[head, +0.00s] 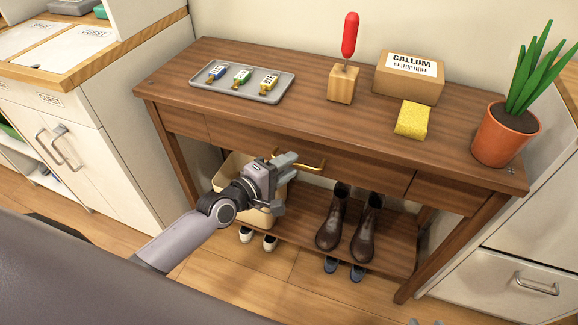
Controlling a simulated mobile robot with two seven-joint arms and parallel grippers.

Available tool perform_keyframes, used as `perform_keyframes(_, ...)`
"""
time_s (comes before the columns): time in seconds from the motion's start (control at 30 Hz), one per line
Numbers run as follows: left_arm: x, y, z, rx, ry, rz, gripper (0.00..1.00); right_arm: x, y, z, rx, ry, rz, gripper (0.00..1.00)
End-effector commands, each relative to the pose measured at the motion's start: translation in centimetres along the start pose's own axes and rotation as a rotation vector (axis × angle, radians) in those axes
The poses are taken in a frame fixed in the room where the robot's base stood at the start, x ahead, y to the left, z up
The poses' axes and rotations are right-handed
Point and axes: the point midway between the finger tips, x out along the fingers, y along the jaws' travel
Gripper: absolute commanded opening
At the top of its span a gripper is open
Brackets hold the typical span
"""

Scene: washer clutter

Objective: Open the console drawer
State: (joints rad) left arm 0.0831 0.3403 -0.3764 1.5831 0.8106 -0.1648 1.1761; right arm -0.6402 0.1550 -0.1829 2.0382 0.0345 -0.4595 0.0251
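The wooden console table (300,108) stands against the wall, with a wide drawer (368,168) in the middle of its front. The drawer front looks flush with the table's front, so it appears closed. A brass bar handle (313,167) shows on the drawer, its middle partly hidden by my gripper. My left gripper (286,161) is at the handle, in front of the drawer. I cannot tell whether its fingers are around the handle or only near it. My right gripper cannot be made out.
On top are a grey tray (264,95) with tagged keys, a red-handled tool in a wooden block (342,84), a cardboard box (408,86), a yellow sponge (411,120) and a potted plant (505,135). Below are a beige bin (232,172) and brown boots (330,228). Cabinets flank both sides.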

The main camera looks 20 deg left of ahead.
Motion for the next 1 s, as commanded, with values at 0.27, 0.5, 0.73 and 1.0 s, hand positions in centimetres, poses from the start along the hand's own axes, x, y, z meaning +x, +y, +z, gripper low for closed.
perform_keyframes(0.27, 0.94, -0.03, 0.06, 0.000, -0.001, -0.001, 0.35, 0.09, -0.14, -0.05, 0.006, 0.002, -0.002, 0.43)
perform_keyframes(0.5, 0.91, -0.01, 0.05, 0.001, -0.001, -0.001, 0.06, 0.15, -0.16, -0.26, 0.006, 0.006, -0.002, 0.43)
perform_keyframes(0.73, 0.89, -0.01, 0.05, 0.001, -0.001, -0.001, 0.00, 0.17, -0.15, -0.34, 0.005, 0.008, -0.002, 0.43)
perform_keyframes(1.0, 0.89, -0.01, 0.03, 0.001, 0.000, -0.001, 0.00, 0.17, -0.14, -0.37, 0.005, 0.009, -0.001, 0.43)
